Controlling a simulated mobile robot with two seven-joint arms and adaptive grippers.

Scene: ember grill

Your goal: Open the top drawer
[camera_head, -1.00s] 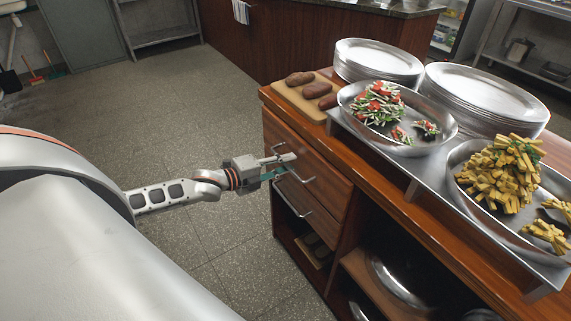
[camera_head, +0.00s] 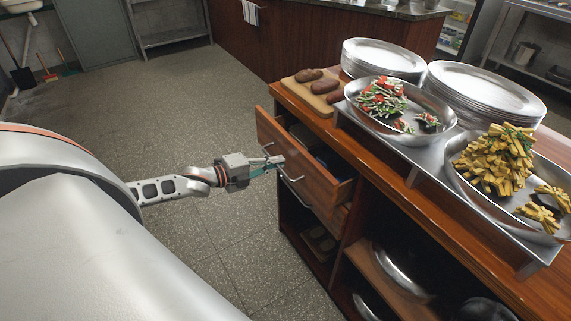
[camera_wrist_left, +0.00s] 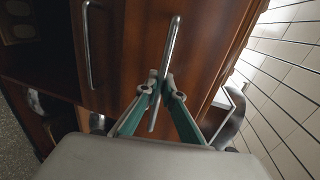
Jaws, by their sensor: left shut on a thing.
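The top drawer (camera_head: 297,163) of the wooden counter is pulled partly out, and dark and blue contents show inside it. Its metal bar handle (camera_wrist_left: 172,50) runs between the fingertips of my left gripper (camera_head: 275,164) in the left wrist view. The left gripper (camera_wrist_left: 160,82) is shut on this handle. The lower drawer (camera_head: 322,222), with its own bar handle (camera_wrist_left: 87,45), stays flush in the counter below. My right gripper is not in view.
The counter top carries a cutting board (camera_head: 309,97) with brown food, plate stacks (camera_head: 383,57), and metal trays of salad (camera_head: 439,102) and yellow sticks (camera_head: 470,190). Open shelves with metal pans (camera_head: 400,275) lie below. The tiled floor (camera_head: 150,110) left of the counter is clear.

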